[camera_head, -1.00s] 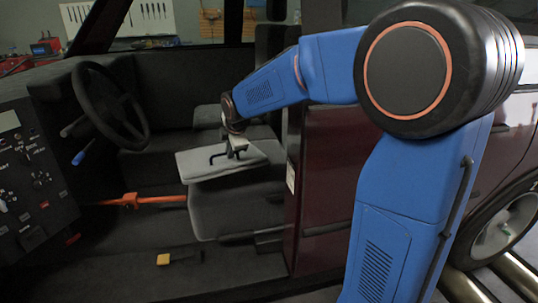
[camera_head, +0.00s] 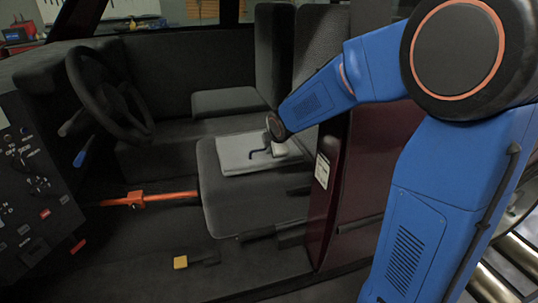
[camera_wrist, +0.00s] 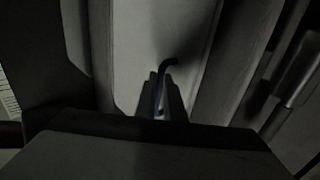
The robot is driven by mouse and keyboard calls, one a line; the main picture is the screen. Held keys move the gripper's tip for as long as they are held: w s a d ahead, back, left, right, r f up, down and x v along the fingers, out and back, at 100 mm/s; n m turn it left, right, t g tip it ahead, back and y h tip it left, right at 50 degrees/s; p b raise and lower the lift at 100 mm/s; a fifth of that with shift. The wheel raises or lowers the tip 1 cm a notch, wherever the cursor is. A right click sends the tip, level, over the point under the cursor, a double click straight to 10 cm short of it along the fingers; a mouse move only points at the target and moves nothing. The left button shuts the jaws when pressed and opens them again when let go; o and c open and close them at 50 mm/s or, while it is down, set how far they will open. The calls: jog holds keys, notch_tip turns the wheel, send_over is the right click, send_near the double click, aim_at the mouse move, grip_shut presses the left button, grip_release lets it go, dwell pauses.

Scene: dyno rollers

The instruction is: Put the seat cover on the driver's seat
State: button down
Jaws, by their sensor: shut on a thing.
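The seat cover (camera_head: 240,157) is a flat light grey pad with a dark bent handle. It lies on the cushion of the driver's seat (camera_head: 250,205), toward the cushion's back half, and looks flat against it. My gripper (camera_head: 268,150) is at the cover's right part, shut on its handle. In the wrist view the pale cover (camera_wrist: 150,38) fills the middle, and the handle's bent end (camera_wrist: 168,66) sticks out beyond my fingers (camera_wrist: 160,100). The contact under the cover is hidden.
The steering wheel (camera_head: 108,95) and a control panel (camera_head: 32,180) stand at the left. A maroon door pillar (camera_head: 340,190) is close to the right of the seat, beside my arm. An orange bar (camera_head: 160,198) runs low left of the seat. A yellow-tipped lever (camera_head: 181,262) is on the floor.

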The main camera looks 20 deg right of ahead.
jog(key=shift+f, duration=1.35)
jog(key=c, duration=1.9)
grip_release()
jog(key=shift+o, duration=0.2)
jog(key=v, duration=0.7)
jog(key=shift+s+r, duration=0.15)
jog(key=shift+r, duration=0.05)
jog(key=shift+a, duration=0.1)
